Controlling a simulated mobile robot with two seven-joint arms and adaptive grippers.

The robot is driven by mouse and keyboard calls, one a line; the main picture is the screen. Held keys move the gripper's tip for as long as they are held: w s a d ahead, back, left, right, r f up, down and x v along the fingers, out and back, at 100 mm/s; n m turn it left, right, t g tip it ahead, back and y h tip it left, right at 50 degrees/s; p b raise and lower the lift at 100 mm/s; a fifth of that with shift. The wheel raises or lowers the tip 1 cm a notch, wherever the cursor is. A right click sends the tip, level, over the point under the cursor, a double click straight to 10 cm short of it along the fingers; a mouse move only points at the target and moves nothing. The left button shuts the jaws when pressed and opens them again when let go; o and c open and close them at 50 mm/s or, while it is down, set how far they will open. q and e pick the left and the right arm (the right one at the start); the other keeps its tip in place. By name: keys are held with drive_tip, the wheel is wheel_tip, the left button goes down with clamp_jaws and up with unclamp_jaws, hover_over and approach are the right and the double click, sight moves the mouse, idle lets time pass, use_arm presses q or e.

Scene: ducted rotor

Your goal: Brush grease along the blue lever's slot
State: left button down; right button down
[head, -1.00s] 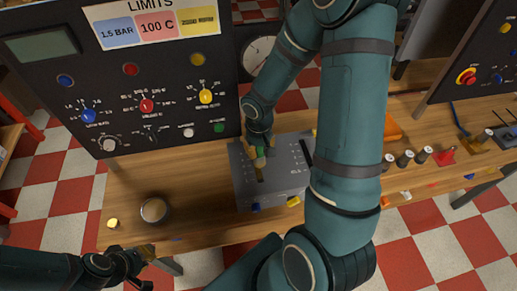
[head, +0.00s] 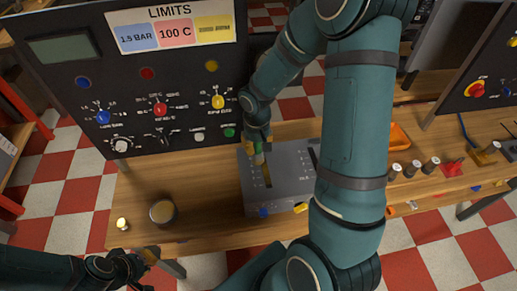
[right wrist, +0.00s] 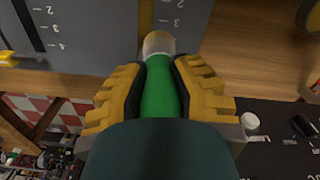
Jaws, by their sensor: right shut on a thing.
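The grey lever box (head: 285,195) stands on the bench, with two dark slots in its top. The blue lever (head: 263,212) shows as a knob low on its front, below the left slot (head: 267,178). My right gripper (head: 257,140) is over the far end of that slot. It is shut on the green handle of a brush (right wrist: 158,90). The pale brush tip (right wrist: 157,44) points at the box top beside the slot's scale marks; whether it touches is unclear. My left gripper (head: 138,268) is low at the left, its fingers too dark to read.
A yellow knob (head: 300,207) sits beside the blue one. The control panel (head: 140,85) stands behind. My right arm hides the box's right side.

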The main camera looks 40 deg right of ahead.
drive_tip(key=shift+s+d+r+p, duration=0.15)
drive_tip(key=shift+r+p, duration=0.15)
drive_tip(key=shift+r, duration=0.35)
drive_tip(key=shift+w+r+p, duration=0.2)
drive_tip(key=shift+r+p, duration=0.55)
drive_tip(key=shift+r, duration=0.3)
drive_tip(key=shift+s+r+p, duration=0.15)
drive_tip(key=shift+r+p, duration=0.4)
drive_tip(key=shift+r, duration=0.45)
use_arm(q)
drive_tip(key=r, duration=0.2)
drive_tip(key=s+r, duration=0.1)
drive_tip(key=shift+s+d+r, duration=0.1)
drive_tip(key=shift+d+r, duration=0.05)
drive_tip(key=shift+r, duration=0.2)
use_arm(e)
drive_tip(key=shift+f, duration=0.1)
